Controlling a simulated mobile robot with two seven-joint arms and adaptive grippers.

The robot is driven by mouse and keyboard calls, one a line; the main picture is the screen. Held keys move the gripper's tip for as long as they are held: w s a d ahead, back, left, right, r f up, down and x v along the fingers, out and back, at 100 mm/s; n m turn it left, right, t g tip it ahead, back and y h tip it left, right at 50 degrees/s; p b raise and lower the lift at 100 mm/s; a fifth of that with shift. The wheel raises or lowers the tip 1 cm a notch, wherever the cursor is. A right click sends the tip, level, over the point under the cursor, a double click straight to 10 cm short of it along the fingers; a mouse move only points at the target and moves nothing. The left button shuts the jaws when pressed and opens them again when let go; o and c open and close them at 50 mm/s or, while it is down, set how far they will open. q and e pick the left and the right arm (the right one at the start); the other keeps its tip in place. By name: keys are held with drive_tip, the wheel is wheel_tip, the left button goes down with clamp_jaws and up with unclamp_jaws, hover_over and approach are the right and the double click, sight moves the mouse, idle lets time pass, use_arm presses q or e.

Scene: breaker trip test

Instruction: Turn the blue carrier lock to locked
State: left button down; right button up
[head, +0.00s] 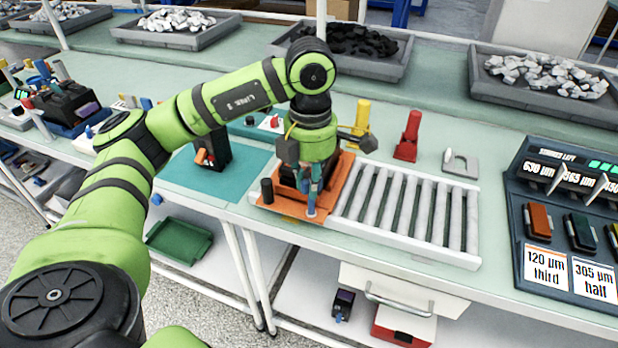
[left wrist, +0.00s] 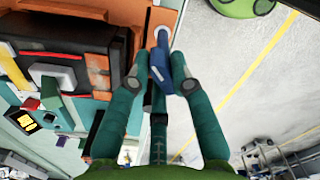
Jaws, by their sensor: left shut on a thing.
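The orange carrier (head: 335,197) sits at the left end of the roller track, with a dark block on it mostly hidden behind my gripper. The blue carrier lock (left wrist: 160,66) is a small lever on a pale round pivot at the carrier's front edge. In the head view only its light-blue lower end (head: 311,209) shows below my fingers. My left gripper (head: 313,185) points down at this edge. In the left wrist view its teal fingers (left wrist: 160,84) are closed on the blue lever from both sides. My right gripper is out of view.
White rollers (head: 410,210) stretch right of the carrier. A black knob post (head: 267,190) stands at its left. Yellow (head: 361,120) and red (head: 408,137) stands are behind the rollers. A teal mat (head: 190,178) with a black device lies left. Free floor lies before the bench.

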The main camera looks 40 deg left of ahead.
use_arm(q)
drive_tip(key=shift+w+r+m+b, duration=0.1)
drive_tip(key=shift+w+m+b, duration=0.1)
drive_tip(key=shift+m+b, duration=0.2)
drive_tip(key=shift+r+m, duration=0.1)
drive_tip(key=shift+m, duration=0.4)
drive_tip(key=shift+m+b, duration=0.4)
drive_tip(key=shift+m, duration=0.4)
